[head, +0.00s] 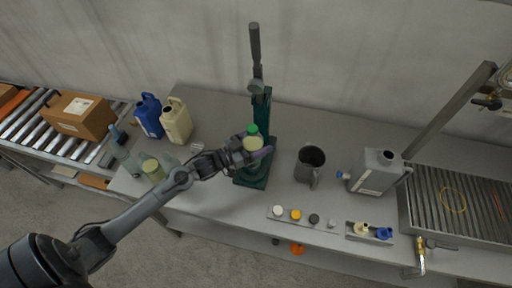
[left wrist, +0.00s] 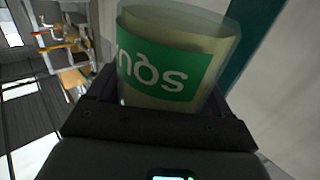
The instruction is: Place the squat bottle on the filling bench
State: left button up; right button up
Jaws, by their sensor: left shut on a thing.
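My left gripper (head: 254,148) is shut on a short, translucent squat bottle (head: 252,143) with a green cap and pale yellowish contents. In the left wrist view the bottle (left wrist: 165,65) fills the space between the fingers and shows a green label with white letters. In the head view the gripper and bottle are in front of a green lever press (head: 262,110) on the grey filling bench (head: 285,125). The fingers hide part of the bottle, and I cannot tell whether it touches the press base. My right gripper is not in view.
A dark jug (head: 309,163) and a grey canister (head: 377,172) stand right of the press. A strip of caps (head: 303,217) lies at the front edge.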

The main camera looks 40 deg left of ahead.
aim_at(256, 149)
pick_arm(q)
jog(key=shift+a+f, duration=0.25)
notch_tip(256, 149, down, 2)
jog(key=shift+f+p, duration=0.25)
jog(key=shift+p, duration=0.1)
jog(key=shift+f, duration=0.4)
jog(key=shift+f, duration=0.2)
jog(key=o, duration=1.3)
